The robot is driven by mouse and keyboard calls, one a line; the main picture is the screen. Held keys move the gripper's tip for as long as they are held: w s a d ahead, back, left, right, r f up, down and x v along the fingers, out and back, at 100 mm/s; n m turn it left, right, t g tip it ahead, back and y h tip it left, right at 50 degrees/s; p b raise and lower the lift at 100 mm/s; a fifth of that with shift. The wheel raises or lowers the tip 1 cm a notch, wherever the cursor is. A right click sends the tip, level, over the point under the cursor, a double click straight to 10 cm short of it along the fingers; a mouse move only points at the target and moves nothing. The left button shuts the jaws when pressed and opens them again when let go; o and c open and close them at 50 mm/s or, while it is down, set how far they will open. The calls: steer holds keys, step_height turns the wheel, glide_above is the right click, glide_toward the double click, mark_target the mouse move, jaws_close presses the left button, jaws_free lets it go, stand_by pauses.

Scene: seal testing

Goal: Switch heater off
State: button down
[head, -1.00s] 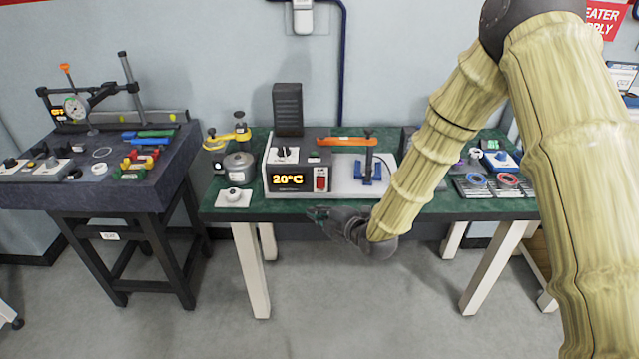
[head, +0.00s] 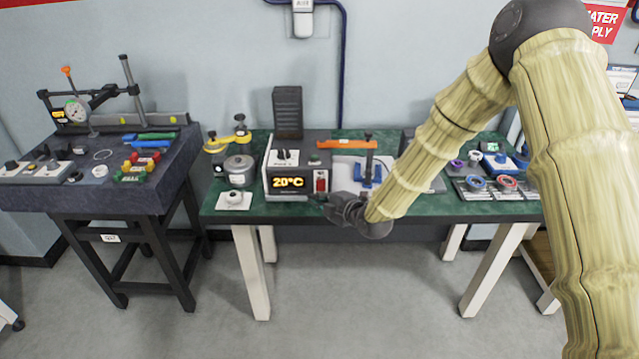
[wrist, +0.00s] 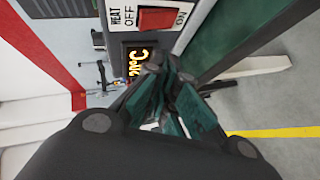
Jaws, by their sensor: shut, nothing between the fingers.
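The heater unit (head: 296,160) is a grey and white box on the green table, with an orange display (head: 287,182) reading 20°C. Its red rocker switch (head: 321,182) is at the right of the front panel. In the wrist view the red switch (wrist: 156,19) shows large at the top, between OFF and ON labels beside the word HEAT. I cannot tell which way it is rocked. My gripper (head: 329,201) is shut and empty, just below and in front of the switch, seemingly apart from it. Its dark green-padded fingers (wrist: 167,75) show in the wrist view.
A round metal pot (head: 238,166) and a white-based knob (head: 234,199) stand left of the heater. A blue clamp stand (head: 368,172) is to the right, with an orange bar (head: 347,144) behind. The floor before the table is clear.

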steer(key=shift+w+r, duration=0.15)
steer(key=shift+w, duration=1.05)
steer(key=shift+w+b, duration=0.15)
steer(key=shift+b, duration=0.15)
stand_by(0.4)
steer(key=shift+w, duration=0.3)
steer(key=shift+w+r, duration=0.1)
steer(key=shift+w, duration=0.2)
stand_by(0.8)
steer(key=shift+s, duration=0.15)
steer(key=shift+s+b, duration=0.4)
steer(key=shift+s, duration=0.2)
steer(key=s, duration=0.5)
steer(key=shift+f+b, duration=0.35)
steer(key=shift+f, duration=0.05)
